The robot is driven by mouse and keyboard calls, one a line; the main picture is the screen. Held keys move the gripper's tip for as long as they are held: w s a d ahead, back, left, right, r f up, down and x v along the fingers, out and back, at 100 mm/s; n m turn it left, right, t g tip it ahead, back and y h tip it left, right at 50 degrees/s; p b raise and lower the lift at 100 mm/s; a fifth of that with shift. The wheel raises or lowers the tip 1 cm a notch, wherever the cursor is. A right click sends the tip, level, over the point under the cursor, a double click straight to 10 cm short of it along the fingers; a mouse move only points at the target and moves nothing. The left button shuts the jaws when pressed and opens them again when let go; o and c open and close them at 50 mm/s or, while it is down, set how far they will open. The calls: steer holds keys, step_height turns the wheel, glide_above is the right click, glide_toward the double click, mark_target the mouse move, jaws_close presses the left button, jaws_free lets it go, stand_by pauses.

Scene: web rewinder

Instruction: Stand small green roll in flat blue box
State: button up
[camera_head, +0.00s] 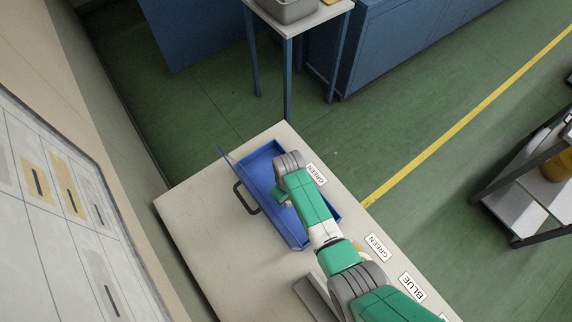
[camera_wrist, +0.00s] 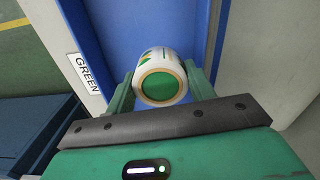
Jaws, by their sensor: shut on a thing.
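The small green roll (camera_wrist: 161,82) shows in the wrist view as a short white cylinder with green marks, a tan ring and a green end facing the camera. My gripper (camera_wrist: 160,88) is shut on it, one green finger on each side. The flat blue box (camera_head: 262,168) lies on the pale table in the head view, and its blue floor (camera_wrist: 140,22) fills the space behind the roll in the wrist view. My gripper (camera_head: 281,196) is over the box. My arm hides the roll in the head view. I cannot tell whether the roll touches the box floor.
The table (camera_head: 190,215) has free room left of the box. A black handle (camera_head: 246,198) is on the box's left side. GREEN labels (camera_head: 315,174) and a BLUE label (camera_head: 412,287) lie along the table's right edge. A grey tray (camera_head: 288,10) is on a stand behind.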

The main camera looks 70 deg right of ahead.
steer(key=shift+w+d+f+b, duration=0.15)
steer(key=shift+w+f+b, duration=0.05)
steer(key=shift+f+b, duration=0.1)
steer(key=w+d+b, duration=0.1)
steer(key=b, duration=0.1)
steer(key=w+d+f+b, duration=0.1)
steer(key=b, duration=0.2)
steer(key=shift+w+d+f, duration=0.2)
steer(key=shift+w+f, duration=0.05)
steer(key=b, duration=1.5)
glide_above(267, 168)
steer(key=s, duration=0.1)
steer(key=shift+a+f, duration=0.25)
steer(key=shift+a, duration=0.15)
steer(key=shift+w+d+r, duration=0.2)
steer(key=shift+w+r, duration=0.1)
steer(key=shift+r, duration=0.15)
steer(key=shift+w+d+f+b, duration=0.2)
steer(key=shift+d+f+b, duration=0.1)
steer(key=shift+b, duration=0.8)
step_height(267, 168, down, 3)
steer(key=b, duration=0.3)
steer(key=shift+f, duration=0.15)
steer(key=shift+a, duration=0.1)
steer(key=shift+r, duration=0.2)
steer(key=o, duration=0.6)
steer(key=shift+f, duration=0.2)
steer(key=shift+c, duration=0.2)
steer(key=o, duration=0.4)
